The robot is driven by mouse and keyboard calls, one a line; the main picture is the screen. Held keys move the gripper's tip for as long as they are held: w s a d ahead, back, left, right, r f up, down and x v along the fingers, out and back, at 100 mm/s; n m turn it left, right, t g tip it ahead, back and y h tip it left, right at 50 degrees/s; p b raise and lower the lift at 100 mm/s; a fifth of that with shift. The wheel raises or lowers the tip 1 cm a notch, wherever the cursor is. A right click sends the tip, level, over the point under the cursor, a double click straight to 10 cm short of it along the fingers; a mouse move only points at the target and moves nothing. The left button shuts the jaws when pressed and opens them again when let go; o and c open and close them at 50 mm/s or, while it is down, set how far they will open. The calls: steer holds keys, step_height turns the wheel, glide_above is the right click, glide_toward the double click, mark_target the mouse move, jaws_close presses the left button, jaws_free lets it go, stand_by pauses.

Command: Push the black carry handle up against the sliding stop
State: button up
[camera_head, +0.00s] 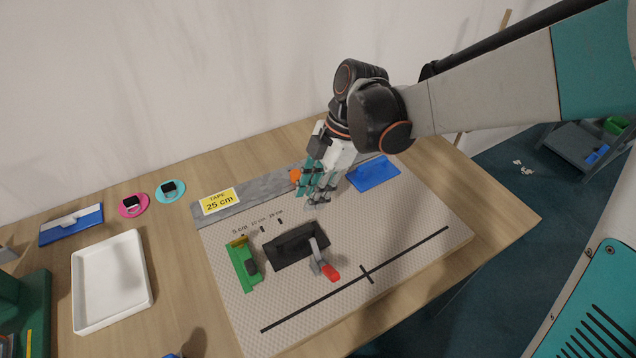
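The black carry handle (285,250) lies on the light textured board (400,215), near its middle. A green block with a dark knob (240,267), which looks like the sliding stop, stands to its left. A narrow gap appears to separate them. A grey lever clamp with a red tip (329,271) stands at the handle's right end and hides part of it. My gripper (312,203), with teal and grey fingers, points down over the board, behind and to the right of the handle, apart from it. Its finger opening is too small to make out.
A blue plate (373,173) lies at the back right. A small orange piece (296,176) shows beside my gripper. A white tray (80,300) stands left.

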mark_target(312, 226)
steer(key=shift+s, duration=0.1)
steer(key=c, duration=0.4)
steer(key=w+d+h, duration=0.1)
steer(key=d, duration=0.1)
steer(key=w+d+f+t+h+p, duration=0.1)
steer(key=d, duration=0.1)
steer(key=w+d+f+t+h, duration=0.1)
steer(key=h, duration=0.1)
steer(key=shift+d+f+p, duration=0.25)
steer(key=shift+d+p, duration=0.05)
steer(key=shift+d, duration=0.1)
jaws_close()
step_height(312, 226, down, 10)
steer(key=b, duration=0.3)
steer(key=shift+d+r, duration=0.1)
steer(key=a, duration=0.1)
steer(key=s+a+b, duration=0.1)
steer(key=shift+s+a, duration=0.5)
steer(key=shift+a, duration=0.2)
steer(key=shift+s+a+b, duration=0.15)
steer(key=shift+s+a, duration=0.3)
steer(key=shift+a, duration=0.3)
steer(key=shift+s+a+b, duration=0.15)
steer(key=shift+s+a, duration=0.3)
steer(key=shift+a, duration=0.3)
